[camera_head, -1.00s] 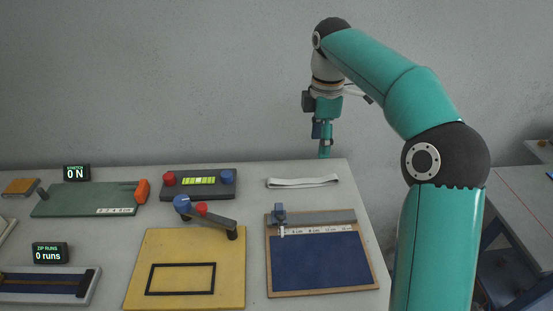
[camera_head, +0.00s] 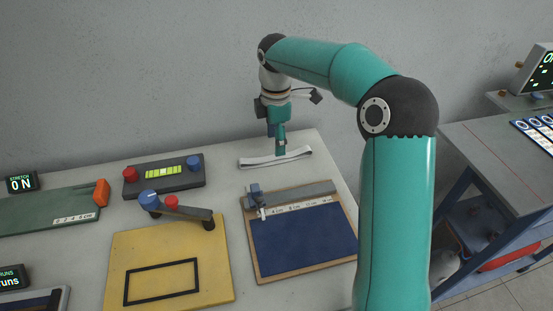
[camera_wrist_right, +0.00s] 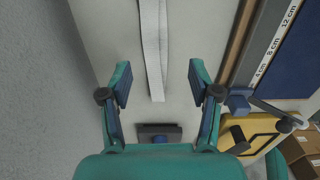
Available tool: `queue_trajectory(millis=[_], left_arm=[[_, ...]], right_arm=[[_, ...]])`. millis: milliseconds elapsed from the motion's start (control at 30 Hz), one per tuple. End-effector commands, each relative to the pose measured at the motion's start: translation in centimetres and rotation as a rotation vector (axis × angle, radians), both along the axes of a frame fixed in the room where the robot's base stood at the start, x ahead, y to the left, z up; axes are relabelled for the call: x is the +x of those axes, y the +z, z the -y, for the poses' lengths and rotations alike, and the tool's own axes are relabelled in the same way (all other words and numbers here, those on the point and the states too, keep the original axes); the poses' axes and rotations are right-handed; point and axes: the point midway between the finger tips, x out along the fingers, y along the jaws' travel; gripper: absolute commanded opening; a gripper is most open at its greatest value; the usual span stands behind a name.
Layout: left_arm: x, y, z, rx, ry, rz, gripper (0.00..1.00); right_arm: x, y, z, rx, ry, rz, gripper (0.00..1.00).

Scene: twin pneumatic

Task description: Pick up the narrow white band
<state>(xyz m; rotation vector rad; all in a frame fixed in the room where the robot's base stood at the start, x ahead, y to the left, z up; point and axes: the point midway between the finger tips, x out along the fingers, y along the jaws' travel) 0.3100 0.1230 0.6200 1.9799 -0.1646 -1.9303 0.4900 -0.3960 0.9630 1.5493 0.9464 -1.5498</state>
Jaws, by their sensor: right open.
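The narrow white band (camera_head: 262,161) lies flat on the table near its back edge, in the head view. It also shows in the right wrist view as a long pale strip (camera_wrist_right: 154,45), with its near end between the fingers in the picture. My right gripper (camera_head: 279,148) is above the band in the head view, pointing down. In the right wrist view the right gripper (camera_wrist_right: 158,82) is open and empty, with one finger on each side of the strip. How high the fingertips are above the table is hard to tell. My left gripper is not seen.
A wooden board with a blue mat (camera_head: 300,243) and ruler lies in front of the band. A dark box with red and blue knobs (camera_head: 164,176) stands left of it. A yellow board (camera_head: 165,270) and a green board (camera_head: 45,215) lie further left. The wall is close behind.

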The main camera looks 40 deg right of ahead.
Motion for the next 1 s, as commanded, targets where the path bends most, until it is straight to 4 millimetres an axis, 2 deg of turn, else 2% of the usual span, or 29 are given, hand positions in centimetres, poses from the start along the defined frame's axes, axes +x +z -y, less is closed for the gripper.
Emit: queue_trajectory(millis=[167,500,767,1000], left_arm=[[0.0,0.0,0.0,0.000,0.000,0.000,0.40],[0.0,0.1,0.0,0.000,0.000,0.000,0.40],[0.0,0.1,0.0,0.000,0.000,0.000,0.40],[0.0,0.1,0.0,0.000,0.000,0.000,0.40]], right_arm=[[0.1,-1.0,0.1,0.000,0.000,-0.002,0.62],[0.5,-5.2,0.3,0.000,-0.001,-0.001,0.62],[0.5,-5.5,0.3,0.000,0.000,0.000,0.62],[0.5,-5.5,0.3,0.000,0.000,0.000,0.24]])
